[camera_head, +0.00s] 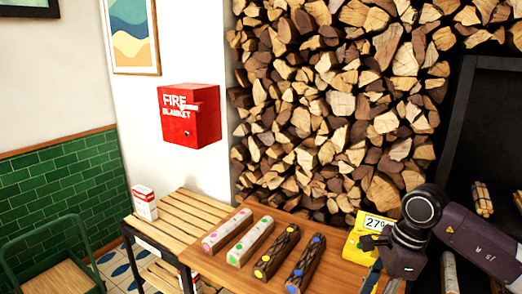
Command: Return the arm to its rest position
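My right arm comes in from the right. Its dark wrist is above the right end of the wooden table (215,262). My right gripper (382,278) points down and is partly cut off by the bottom edge, so whether it is open or shut cannot be made out. A yellow device (357,240) with a display reading 27% is just left of the wrist and partly hidden by it. I cannot tell whether the gripper touches it. My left gripper is not in view.
Two pale logs (227,230) and two dark logs (277,251) with coloured dots lie on the table. A slatted bench (190,212) stands to the left, with a red and white box (145,203). A red fire blanket box (189,115) hangs on the wall. Stacked firewood (340,100) rises behind.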

